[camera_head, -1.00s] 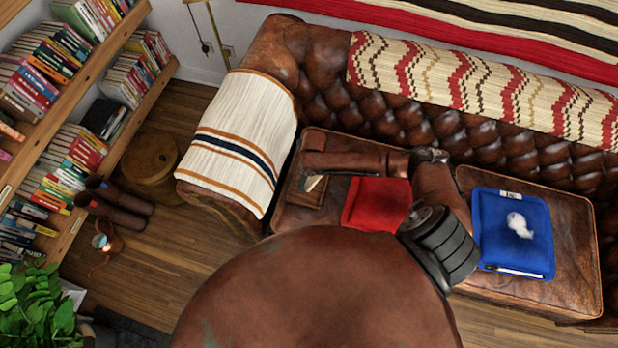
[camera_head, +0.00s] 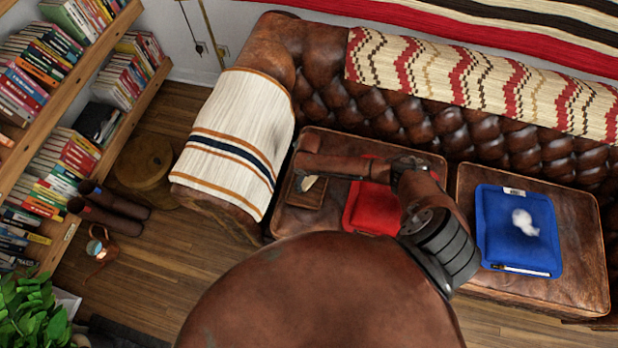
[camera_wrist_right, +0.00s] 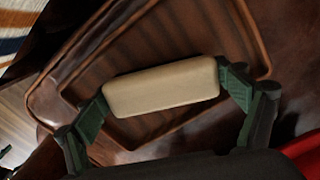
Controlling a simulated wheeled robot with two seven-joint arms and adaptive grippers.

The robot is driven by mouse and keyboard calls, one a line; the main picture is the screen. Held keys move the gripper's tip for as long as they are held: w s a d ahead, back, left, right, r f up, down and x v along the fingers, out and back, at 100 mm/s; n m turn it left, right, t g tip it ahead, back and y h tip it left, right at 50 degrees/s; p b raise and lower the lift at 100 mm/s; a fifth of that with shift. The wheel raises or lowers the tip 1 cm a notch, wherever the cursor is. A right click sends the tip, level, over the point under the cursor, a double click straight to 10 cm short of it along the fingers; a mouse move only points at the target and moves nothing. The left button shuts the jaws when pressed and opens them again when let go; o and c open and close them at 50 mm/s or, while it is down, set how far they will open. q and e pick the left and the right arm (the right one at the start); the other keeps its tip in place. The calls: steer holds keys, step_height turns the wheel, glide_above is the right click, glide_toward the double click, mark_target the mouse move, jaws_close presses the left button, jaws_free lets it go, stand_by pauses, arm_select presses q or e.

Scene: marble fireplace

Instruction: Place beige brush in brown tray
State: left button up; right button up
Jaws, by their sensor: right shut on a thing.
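The beige brush (camera_wrist_right: 160,87) lies crosswise between the green fingers of my right gripper (camera_wrist_right: 166,95), which is shut on its two ends. The brown tray (camera_wrist_right: 60,93) is beneath the brush in the right wrist view, its raised rim around much of it. I cannot tell whether the brush touches the tray floor. In the head view the tray (camera_head: 305,200) is on the left sofa cushion, with my right gripper (camera_head: 306,172) over it and a bit of beige showing there. The lower front of the tray is hidden by my wrist in the wrist view. My left gripper is out of view.
A red cushion (camera_head: 370,208) lies right of the tray, partly under my right arm. A blue cushion (camera_head: 500,230) with a white item (camera_head: 523,222) lies on the right seat. The sofa armrest with a striped blanket (camera_head: 240,125) rises left of the tray.

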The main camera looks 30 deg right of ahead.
steer(key=shift+f, duration=0.2)
steer(key=o, duration=1)
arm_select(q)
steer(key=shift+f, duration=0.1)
arm_select(e)
steer(key=shift+r, duration=0.1)
steer(key=shift+r, duration=0.35)
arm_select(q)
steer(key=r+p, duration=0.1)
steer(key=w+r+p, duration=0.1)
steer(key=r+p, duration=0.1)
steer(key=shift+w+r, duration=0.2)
arm_select(e)
step_height(320, 180, up, 12)
steer(key=shift+f, duration=0.25)
